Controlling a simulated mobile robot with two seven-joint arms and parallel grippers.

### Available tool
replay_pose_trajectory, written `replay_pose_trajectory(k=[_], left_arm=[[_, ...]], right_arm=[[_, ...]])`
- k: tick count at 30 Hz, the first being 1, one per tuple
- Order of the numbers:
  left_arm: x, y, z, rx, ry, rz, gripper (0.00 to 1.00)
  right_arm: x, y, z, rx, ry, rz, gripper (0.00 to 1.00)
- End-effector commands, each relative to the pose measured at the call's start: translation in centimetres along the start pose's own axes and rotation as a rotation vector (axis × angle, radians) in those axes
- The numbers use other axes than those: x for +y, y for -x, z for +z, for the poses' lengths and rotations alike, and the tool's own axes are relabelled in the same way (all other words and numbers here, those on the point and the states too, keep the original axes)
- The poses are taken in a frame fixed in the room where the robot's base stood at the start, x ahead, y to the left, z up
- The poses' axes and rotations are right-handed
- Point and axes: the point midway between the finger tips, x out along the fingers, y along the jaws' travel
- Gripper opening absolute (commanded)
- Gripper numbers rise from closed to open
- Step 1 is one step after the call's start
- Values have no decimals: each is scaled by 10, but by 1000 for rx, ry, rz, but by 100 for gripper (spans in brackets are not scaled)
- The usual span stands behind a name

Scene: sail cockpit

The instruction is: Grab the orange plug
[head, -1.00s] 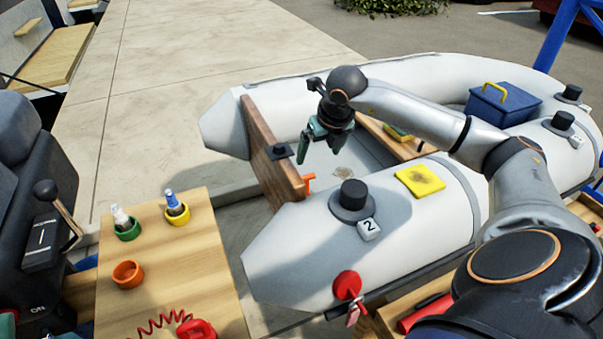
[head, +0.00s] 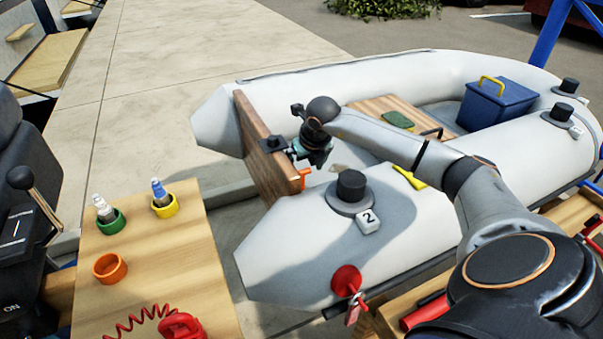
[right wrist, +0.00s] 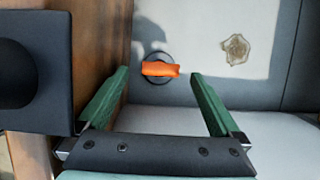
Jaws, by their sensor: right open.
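The orange plug (right wrist: 160,69) shows in the right wrist view as a short orange bar on a dark ring, low inside the boat by the wooden transom. In the head view the orange plug (head: 304,174) shows at the transom's lower right edge. My right gripper (head: 318,158) is over the boat beside the transom. In the right wrist view its green fingers (right wrist: 162,78) are apart and empty, with the plug ahead, between the fingertip lines and a little left of centre. I cannot tell the exact distance. My left gripper is not in view.
The wooden transom (head: 258,140) with a black clamp block (right wrist: 28,72) stands close left of the gripper. A black-capped valve (head: 351,190) sits on the near tube. A blue box (head: 497,105) is in the boat. A brown stain (right wrist: 235,49) marks the floor.

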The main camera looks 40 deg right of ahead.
Motion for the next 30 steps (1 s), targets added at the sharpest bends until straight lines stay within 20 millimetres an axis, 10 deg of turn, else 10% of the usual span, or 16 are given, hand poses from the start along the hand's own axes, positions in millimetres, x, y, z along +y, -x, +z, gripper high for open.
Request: replay_pose_trajectory(k=[11, 30], left_arm=[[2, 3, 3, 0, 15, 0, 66], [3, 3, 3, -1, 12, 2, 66]], right_arm=[[0, -14, 0, -1, 1, -1, 100], [-1, -14, 0, -1, 1, -1, 28]])
